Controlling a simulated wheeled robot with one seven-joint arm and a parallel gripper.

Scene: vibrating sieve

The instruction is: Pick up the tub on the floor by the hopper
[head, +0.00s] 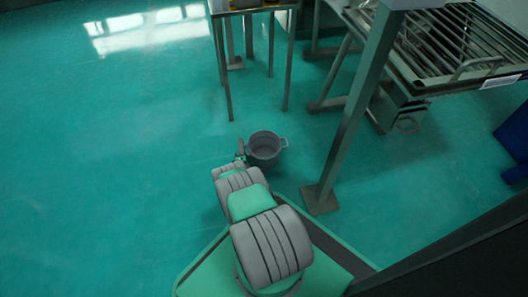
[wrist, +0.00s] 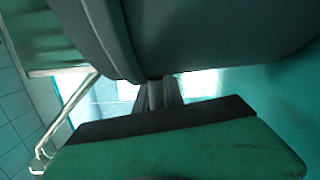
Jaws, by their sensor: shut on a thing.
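The tub (head: 265,158) is a grey, round, open-topped vessel with small side handles, in the middle of the head view, upright and seemingly empty. My gripper (head: 240,153) is at its left side, shut on it, seemingly at the left handle. In the wrist view the dark tub wall (wrist: 200,40) fills the top, and my gripper (wrist: 158,90) meets its lower edge in that picture. The exact grip is partly hidden by the green hand body. I cannot tell whether the tub's base touches the floor.
A steel post with a square foot (head: 320,200) stands right of the tub. A slatted metal frame (head: 455,45) is at the upper right. A thin-legged stand (head: 228,85) is behind the tub. A blue object (head: 514,140) is at the right edge. Green floor (head: 90,150) lies open on the left.

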